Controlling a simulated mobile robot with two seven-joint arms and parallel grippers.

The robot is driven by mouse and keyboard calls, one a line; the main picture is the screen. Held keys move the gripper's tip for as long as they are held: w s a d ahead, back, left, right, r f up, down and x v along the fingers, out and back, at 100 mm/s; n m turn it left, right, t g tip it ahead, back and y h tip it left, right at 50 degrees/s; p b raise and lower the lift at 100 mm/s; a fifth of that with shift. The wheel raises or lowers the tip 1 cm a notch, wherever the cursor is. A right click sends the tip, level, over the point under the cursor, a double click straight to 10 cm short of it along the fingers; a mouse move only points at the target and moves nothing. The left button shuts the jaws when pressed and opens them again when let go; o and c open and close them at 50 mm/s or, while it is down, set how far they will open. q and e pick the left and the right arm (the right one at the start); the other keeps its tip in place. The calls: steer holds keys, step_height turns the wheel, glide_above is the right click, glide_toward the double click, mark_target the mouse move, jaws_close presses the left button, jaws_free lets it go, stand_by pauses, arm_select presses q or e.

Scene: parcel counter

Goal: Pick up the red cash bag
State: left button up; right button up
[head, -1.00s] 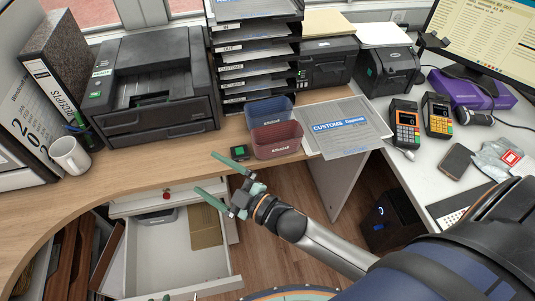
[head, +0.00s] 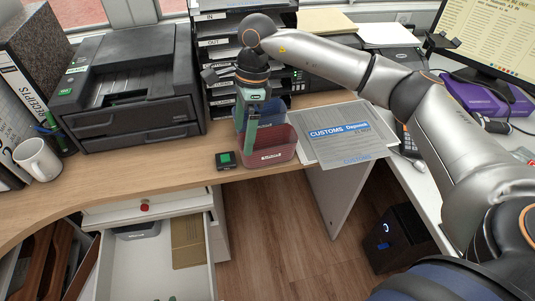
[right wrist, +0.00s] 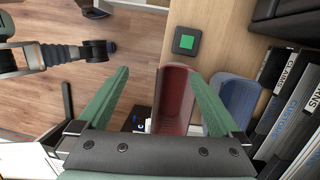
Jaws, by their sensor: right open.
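I cannot make out a red cash bag in either view. A red open-topped bin (head: 272,148) stands at the counter's front edge; it also shows in the right wrist view (right wrist: 173,95), and looks empty there. My right gripper (head: 246,130) is open and points down at the red bin and the blue bin (head: 272,112) behind it. In the right wrist view its fingers (right wrist: 158,73) are spread with nothing between them, in line with the red bin. Only small greenish tips, perhaps my left gripper (head: 165,298), show at the bottom edge.
The blue bin also shows in the right wrist view (right wrist: 233,97). A black box with a green top (head: 225,160) sits left of the red bin. A customs folder (head: 345,133) lies to the right. The printer (head: 130,95) and the open drawer (head: 150,255) are to the left.

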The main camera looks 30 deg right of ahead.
steer(key=w+d+r+h, duration=0.2)
steer(key=d+h, duration=0.1)
steer(key=d, duration=0.3)
glide_toward(267, 146)
steer(key=s, duration=0.2)
steer(key=a, duration=0.1)
steer(key=shift+s+a+f+t+b, duration=0.15)
steer(key=shift+s+f+t+b, duration=0.15)
steer(key=shift+s+f, duration=0.1)
steer(key=shift+s+d+f, duration=0.1)
steer(key=shift+f, duration=1.45)
steer(key=shift+s+d+f, duration=0.1)
steer(key=shift+f, duration=1.45)
steer(key=c, duration=1.1)
steer(key=shift+w, duration=0.1)
steer(key=shift+r, duration=0.2)
